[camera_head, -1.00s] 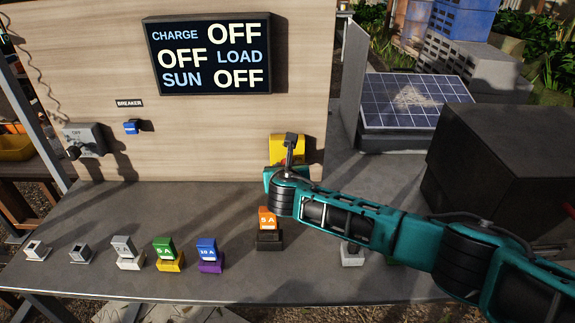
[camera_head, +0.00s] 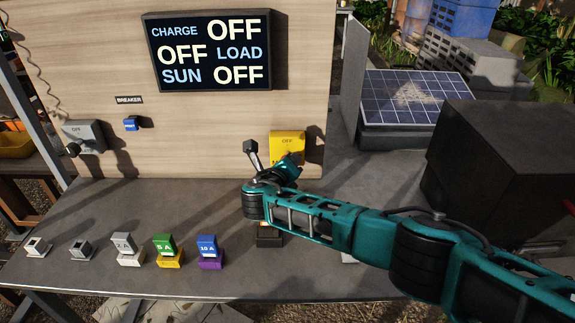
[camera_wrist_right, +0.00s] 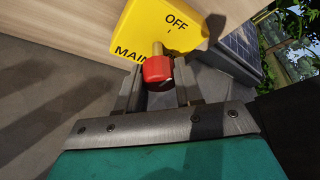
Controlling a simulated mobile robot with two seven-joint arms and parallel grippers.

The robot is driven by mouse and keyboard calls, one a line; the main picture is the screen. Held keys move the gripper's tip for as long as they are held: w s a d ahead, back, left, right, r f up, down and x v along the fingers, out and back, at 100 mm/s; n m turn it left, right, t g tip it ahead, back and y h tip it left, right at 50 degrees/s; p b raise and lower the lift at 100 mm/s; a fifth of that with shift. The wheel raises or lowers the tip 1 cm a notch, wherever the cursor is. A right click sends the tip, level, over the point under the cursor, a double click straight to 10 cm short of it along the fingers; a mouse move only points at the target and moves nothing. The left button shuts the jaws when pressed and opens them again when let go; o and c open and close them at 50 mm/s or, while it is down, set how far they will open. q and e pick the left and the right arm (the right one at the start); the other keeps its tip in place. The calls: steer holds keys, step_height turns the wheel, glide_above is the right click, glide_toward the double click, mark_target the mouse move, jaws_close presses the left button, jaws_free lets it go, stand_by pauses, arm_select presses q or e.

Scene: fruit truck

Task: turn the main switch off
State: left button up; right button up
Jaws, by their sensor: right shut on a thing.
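The main switch is a yellow box (camera_head: 287,140) low on the right of the wooden panel. In the right wrist view, the yellow box (camera_wrist_right: 150,25) shows "OFF" at its top and part of "MAIN" lower left. Its red handle (camera_wrist_right: 158,69) on a brass stem stands between the fingers of my right gripper (camera_wrist_right: 159,88), which is shut on it. In the head view, my right gripper (camera_head: 292,160) reaches the box's lower part and hides the handle there. I cannot tell the handle's exact turn. My left gripper is not in view.
The display (camera_head: 210,52) reads OFF for charge, load and sun. A grey switch box (camera_head: 84,135) and blue breaker (camera_head: 131,124) are on the panel's left. Several fuse blocks, including a green one (camera_head: 164,245), stand along the table's front. A dark box (camera_head: 495,160) stands right.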

steer(key=shift+f, duration=0.1)
stand_by(0.4)
steer(key=o, duration=1)
step_height(320, 180, up, 20)
steer(key=shift+r, duration=0.1)
